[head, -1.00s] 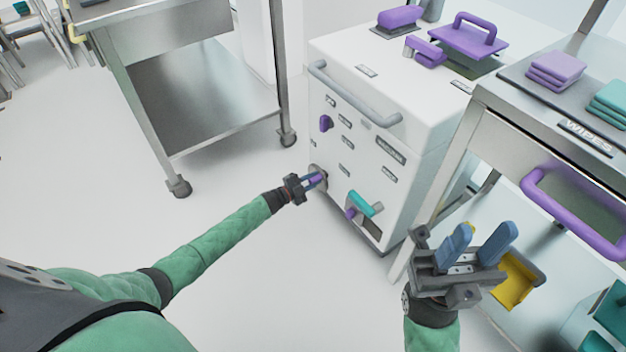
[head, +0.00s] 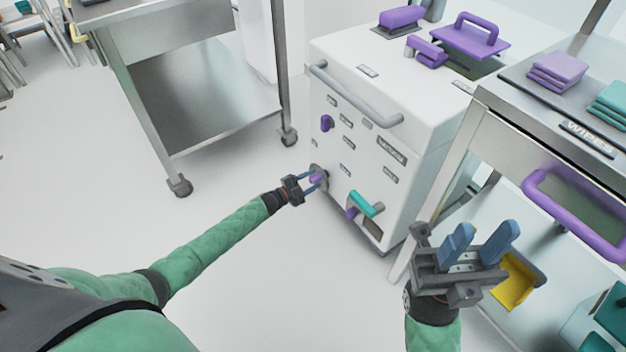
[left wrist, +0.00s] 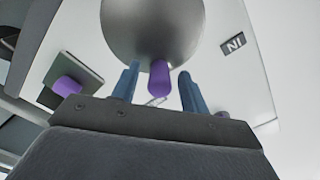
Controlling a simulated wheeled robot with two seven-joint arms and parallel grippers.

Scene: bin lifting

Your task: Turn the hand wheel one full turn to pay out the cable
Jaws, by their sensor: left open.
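The hand wheel (head: 324,172) is a grey metal disc low on the left edge of the white cabinet's front; it fills the top of the left wrist view (left wrist: 150,28). Its purple knob (head: 317,178) sticks out towards me and also shows in the left wrist view (left wrist: 158,78). My left gripper (head: 312,180) is open, with one blue finger on each side of the knob and visible gaps in the left wrist view (left wrist: 157,88). My right gripper (head: 482,244) is open and empty, in front of the steel table at the right.
The white cabinet (head: 350,120) also has a purple knob (head: 326,123) above the wheel and a teal handle (head: 362,204) to its right. A steel cart (head: 210,100) stands at the left and a steel table (head: 500,110) at the right. The floor between is clear.

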